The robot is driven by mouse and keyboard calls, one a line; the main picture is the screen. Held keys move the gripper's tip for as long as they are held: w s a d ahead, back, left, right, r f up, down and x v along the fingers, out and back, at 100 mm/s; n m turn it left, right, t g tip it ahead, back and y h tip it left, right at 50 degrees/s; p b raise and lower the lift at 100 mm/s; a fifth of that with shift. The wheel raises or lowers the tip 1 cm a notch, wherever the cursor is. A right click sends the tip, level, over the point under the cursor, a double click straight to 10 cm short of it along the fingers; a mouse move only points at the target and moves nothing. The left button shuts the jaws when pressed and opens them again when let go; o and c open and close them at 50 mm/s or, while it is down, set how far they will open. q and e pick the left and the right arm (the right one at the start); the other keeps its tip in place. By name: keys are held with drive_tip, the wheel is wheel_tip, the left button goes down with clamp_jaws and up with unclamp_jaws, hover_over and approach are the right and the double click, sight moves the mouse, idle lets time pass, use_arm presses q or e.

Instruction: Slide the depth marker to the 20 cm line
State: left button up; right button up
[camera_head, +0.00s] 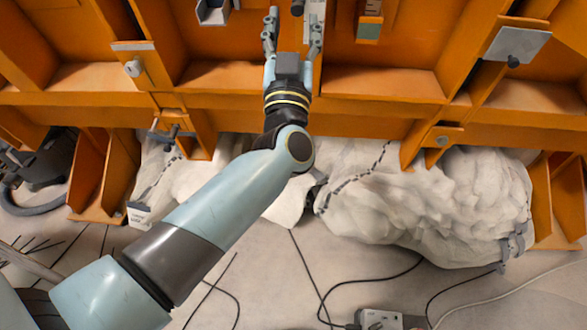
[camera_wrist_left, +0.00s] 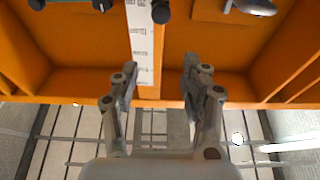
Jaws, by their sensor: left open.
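A white scale strip with printed marks (camera_wrist_left: 142,45) runs up the orange wall in the left wrist view. Its upper part is cut off there, and it also shows at the top edge of the head view (camera_head: 314,10). A black knob (camera_wrist_left: 160,12) sits beside the strip near the top; it also shows in the head view (camera_head: 297,7). I cannot tell if this knob is the depth marker, and the 20 cm line is not readable. My left gripper (camera_head: 294,22) is open and empty, its fingers pointing toward the strip and knob. My right gripper is not in view.
The orange ribbed frame (camera_head: 385,82) spans the view, with a grey plate (camera_head: 517,45) at right and a small bracket (camera_head: 212,11) at left. White bulky sacks (camera_head: 430,205) lie below. Cables and a power strip (camera_head: 381,319) are on the floor.

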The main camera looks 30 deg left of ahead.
use_arm(q)
drive_tip(key=s+d+f+m+g+h+b, duration=0.1)
drive_tip(key=s+f+m+h+b, duration=0.1)
drive_tip(key=f, duration=1)
drive_tip(key=s+d+f+m+g+h+b, duration=0.2)
drive_tip(key=f+h+b, duration=0.2)
drive_tip(key=f, duration=0.8)
drive_tip(key=s+d+f+m+g+h+b, duration=0.1)
drive_tip(key=s+d+f+m+h+b, duration=0.1)
drive_tip(key=f, duration=1)
drive_tip(key=shift+f+h+b, duration=0.4)
drive_tip(key=shift+h+b, duration=0.1)
drive_tip(key=shift+b, duration=0.3)
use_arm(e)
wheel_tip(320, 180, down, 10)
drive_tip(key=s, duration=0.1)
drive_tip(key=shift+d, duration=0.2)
use_arm(q)
drive_tip(key=shift+s, duration=0.1)
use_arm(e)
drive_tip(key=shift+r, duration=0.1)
